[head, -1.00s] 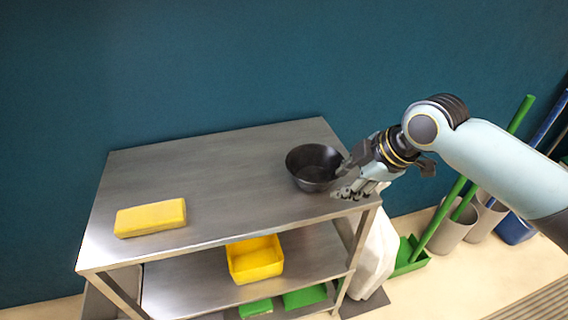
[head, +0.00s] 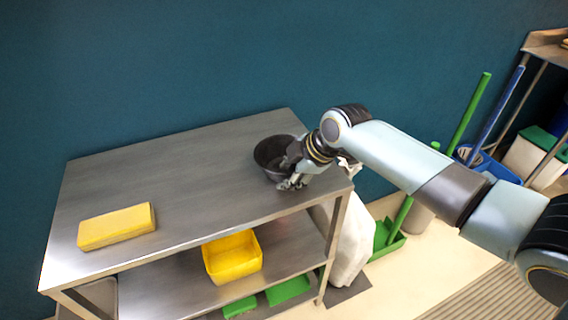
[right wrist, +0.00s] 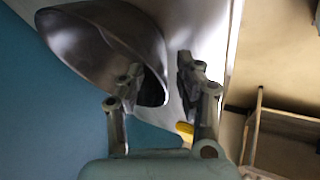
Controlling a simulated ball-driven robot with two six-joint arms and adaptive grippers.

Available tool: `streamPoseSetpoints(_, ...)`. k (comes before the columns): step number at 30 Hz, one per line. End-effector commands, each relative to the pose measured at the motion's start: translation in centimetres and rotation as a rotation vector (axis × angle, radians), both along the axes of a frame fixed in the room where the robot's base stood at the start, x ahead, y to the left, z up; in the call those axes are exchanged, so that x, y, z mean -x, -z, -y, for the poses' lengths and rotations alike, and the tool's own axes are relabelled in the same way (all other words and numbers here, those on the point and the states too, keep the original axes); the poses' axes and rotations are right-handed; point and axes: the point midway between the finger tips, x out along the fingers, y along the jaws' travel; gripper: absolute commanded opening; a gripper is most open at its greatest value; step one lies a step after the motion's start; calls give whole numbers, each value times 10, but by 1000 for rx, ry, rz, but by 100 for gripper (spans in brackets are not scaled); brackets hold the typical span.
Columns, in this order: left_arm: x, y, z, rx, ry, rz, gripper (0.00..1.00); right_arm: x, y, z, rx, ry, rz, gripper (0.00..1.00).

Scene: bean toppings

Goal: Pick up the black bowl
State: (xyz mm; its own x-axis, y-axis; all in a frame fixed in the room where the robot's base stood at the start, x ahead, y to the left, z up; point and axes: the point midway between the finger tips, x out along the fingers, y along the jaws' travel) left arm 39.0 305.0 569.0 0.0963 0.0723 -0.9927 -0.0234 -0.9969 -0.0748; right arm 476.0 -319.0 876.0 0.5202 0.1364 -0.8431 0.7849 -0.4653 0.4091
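The black bowl (head: 268,152) stands upright on the steel table top (head: 180,165), near its right end. My right gripper (head: 291,172) is at the bowl's right side, low over the table. In the right wrist view the bowl (right wrist: 85,40) fills the upper left, and my right gripper (right wrist: 160,78) is open. One finger lies over the bowl's inside and the other is outside, with the rim between them. A gap shows between the outer finger and the bowl wall. My left gripper is not in view.
A yellow block (head: 117,227) lies on the table top at the left. A yellow bin (head: 232,258) and green items (head: 288,290) are on the lower levels. A white bag (head: 350,245) hangs at the table's right end. The middle of the table top is clear.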

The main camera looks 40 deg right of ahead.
Motion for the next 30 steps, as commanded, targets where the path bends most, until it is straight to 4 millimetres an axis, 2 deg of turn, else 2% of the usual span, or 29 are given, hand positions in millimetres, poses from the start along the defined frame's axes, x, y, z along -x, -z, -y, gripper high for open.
streamPoseSetpoints(9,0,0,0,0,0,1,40,-3,6,-1,1,0,0,34)
streamPoseSetpoints(17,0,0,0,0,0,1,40,-3,6,-1,1,0,0,0)
streamPoseSetpoints(30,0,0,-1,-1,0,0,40,-3,5,-1,1,0,1,0)
